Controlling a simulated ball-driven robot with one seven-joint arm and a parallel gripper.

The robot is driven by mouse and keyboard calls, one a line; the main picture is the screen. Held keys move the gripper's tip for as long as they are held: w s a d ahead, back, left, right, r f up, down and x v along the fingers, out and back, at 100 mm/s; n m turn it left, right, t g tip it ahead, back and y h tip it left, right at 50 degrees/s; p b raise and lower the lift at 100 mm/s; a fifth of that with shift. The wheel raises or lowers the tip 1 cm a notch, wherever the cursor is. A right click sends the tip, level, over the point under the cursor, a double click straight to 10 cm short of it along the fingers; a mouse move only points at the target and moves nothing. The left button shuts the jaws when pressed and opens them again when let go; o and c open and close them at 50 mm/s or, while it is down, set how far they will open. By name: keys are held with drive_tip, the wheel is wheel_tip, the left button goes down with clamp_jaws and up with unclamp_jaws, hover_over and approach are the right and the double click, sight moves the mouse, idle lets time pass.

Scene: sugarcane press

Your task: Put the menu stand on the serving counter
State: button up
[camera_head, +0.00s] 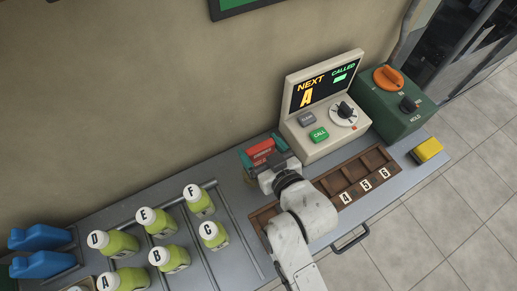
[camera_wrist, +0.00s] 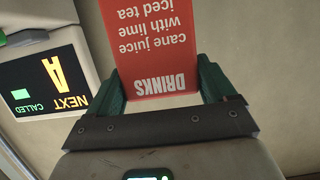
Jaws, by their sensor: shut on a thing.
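The menu stand (camera_head: 261,150) is a red card with white lettering. In the wrist view the menu stand (camera_wrist: 150,45) reads "DRINKS", "cane juice with lime", "iced tea", upside down. My gripper (camera_head: 262,158) is shut on it, with the green fingers (camera_wrist: 165,85) on either side of the card. The grey serving counter (camera_head: 234,188) runs along the wall beneath my gripper. The stand's lower part is hidden by my gripper, so I cannot tell whether it touches the counter.
A display console (camera_head: 325,115) stands right of my gripper, with a green control box (camera_head: 400,110) beyond. A wooden slotted tray (camera_head: 330,183) with number tiles lies in front. A yellow block (camera_head: 427,149) sits far right.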

drive_tip(key=w+f, duration=0.2)
drive_tip(key=f, duration=0.1)
drive_tip(key=shift+w+a, duration=0.15)
drive_tip(key=shift+a, duration=0.2)
drive_tip(key=shift+w+f, duration=0.15)
drive_tip(key=shift+f, duration=1.45)
drive_tip(key=shift+f, duration=0.2)
drive_tip(key=o, duration=1.2)
drive_tip(key=shift+o, duration=0.2)
drive_tip(key=shift+r, duration=0.1)
drive_tip(key=shift+r, duration=0.15)
drive_tip(key=shift+s+d, duration=0.15)
drive_tip(key=shift+s, duration=0.15)
drive_tip(key=b+v, duration=0.1)
drive_tip(key=v, duration=1)
